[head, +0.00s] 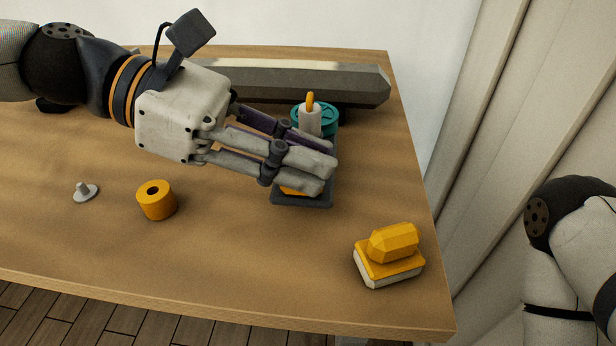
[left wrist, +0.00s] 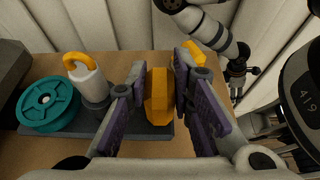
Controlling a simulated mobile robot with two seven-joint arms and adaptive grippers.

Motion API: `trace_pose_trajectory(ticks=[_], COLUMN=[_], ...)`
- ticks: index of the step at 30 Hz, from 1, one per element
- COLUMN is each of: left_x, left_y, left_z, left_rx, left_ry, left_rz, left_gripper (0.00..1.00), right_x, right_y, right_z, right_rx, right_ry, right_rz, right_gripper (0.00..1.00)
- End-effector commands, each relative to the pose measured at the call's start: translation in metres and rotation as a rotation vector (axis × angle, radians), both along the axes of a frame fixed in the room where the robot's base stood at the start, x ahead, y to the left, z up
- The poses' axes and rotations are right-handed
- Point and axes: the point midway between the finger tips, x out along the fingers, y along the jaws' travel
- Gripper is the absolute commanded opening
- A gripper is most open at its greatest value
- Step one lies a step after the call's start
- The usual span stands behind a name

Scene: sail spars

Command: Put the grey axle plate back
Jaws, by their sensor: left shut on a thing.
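A small grey disc with a short peg (head: 85,191), which looks like the axle plate, lies on the table at left, away from both grippers. My left gripper (head: 328,168) is over the dark grey tray (head: 302,202). Its fingers are shut on a faceted yellow block, seen between them in the left wrist view (left wrist: 159,97). The block is at the near end of the tray; whether it touches the tray is hidden. A teal wheel (head: 326,113) and a pale cylinder with a yellow loop (head: 310,122) stand at the tray's far end. My right gripper is small and dark in the left wrist view (left wrist: 238,80).
A long grey beam (head: 290,82) lies along the back of the table. A yellow ring (head: 157,200) with a hole stands at front left. A yellow block on a pale base (head: 390,256) sits near the front right edge. The front middle is clear.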

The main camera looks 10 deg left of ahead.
Motion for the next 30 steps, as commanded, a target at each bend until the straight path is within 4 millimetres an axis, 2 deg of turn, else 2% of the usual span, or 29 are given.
trace_pose_trajectory(ticks=[2, 6, 17, 18, 20, 30], left_x=[0.005, 0.004, 0.003, 0.003, 0.003, 0.003], left_y=[-0.006, -0.005, -0.005, -0.005, -0.005, -0.004], left_z=[-0.012, -0.037, -0.038, -0.038, -0.038, -0.038], left_rx=[-0.001, -0.002, -0.001, 0.000, 0.000, 0.000], left_ry=[0.005, 0.004, -0.006, -0.005, -0.004, -0.004], left_rz=[-0.001, -0.001, 0.000, 0.000, 0.000, -0.001], left_gripper=[0.00, 0.00, 0.00, 0.28, 0.41, 0.41], right_x=[-0.006, -0.012, -0.010, -0.010, -0.010, -0.011], right_y=[0.000, 0.000, 0.000, 0.000, 0.000, 0.000], right_z=[-0.006, -0.014, -0.011, -0.012, -0.012, -0.012], right_rx=[0.000, 0.000, 0.000, 0.000, 0.000, 0.000], right_ry=[0.020, 0.041, 0.034, 0.035, 0.035, 0.035], right_rz=[0.001, 0.001, 0.001, 0.001, 0.001, 0.001], right_gripper=[0.57, 0.57, 0.57, 0.57, 0.57, 0.57])
